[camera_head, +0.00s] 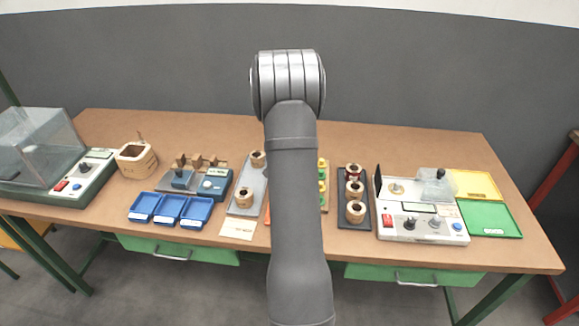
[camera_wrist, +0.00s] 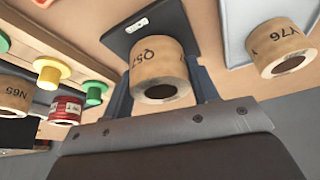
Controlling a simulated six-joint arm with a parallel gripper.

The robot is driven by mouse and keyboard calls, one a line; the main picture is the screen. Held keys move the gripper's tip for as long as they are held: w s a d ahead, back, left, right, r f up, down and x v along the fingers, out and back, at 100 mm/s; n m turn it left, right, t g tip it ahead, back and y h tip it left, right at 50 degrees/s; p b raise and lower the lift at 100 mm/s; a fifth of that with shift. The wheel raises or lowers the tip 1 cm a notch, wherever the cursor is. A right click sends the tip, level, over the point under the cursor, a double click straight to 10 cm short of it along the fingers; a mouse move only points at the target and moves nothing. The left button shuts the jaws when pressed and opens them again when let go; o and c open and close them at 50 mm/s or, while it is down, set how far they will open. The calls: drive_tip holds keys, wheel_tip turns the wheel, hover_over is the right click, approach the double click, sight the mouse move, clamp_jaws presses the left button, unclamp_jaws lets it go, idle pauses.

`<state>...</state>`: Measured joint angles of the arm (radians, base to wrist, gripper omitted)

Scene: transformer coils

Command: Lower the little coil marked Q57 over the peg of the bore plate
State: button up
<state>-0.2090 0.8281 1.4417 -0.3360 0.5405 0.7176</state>
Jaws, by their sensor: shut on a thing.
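The little coil marked Q57 (camera_wrist: 157,62) is a tan paper-wrapped ring with a dark bore, seen in the wrist view. My gripper (camera_wrist: 163,76) is shut on it, one finger on each side. A small black plate with a white label (camera_wrist: 143,24) lies beyond the coil in the wrist view. It may be the bore plate, but no peg shows; the coil covers part of it. I cannot tell how high the coil is above it or whether they are lined up. In the head view my arm hides the gripper, the held coil and this plate.
Coil Y76 (camera_wrist: 282,48) stands on a grey plate (camera_wrist: 236,40) near the held coil. Yellow and green spools (camera_wrist: 53,72) and a dark rack of coils (camera_head: 343,218) are on the other side. Blue trays (camera_head: 169,209) and a tester (camera_head: 422,228) stand farther off.

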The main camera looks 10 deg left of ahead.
drive_tip(key=shift+f, duration=0.1)
idle(0.3)
drive_tip(key=shift+f, duration=0.3)
drive_tip(key=o, duration=1.5)
drive_tip(key=shift+o, duration=0.2)
drive_tip(key=shift+r, duration=0.1)
drive_tip(key=shift+r, duration=4.35)
wheel_tip(320, 180, down, 8)
drive_tip(key=shift+f, duration=0.25)
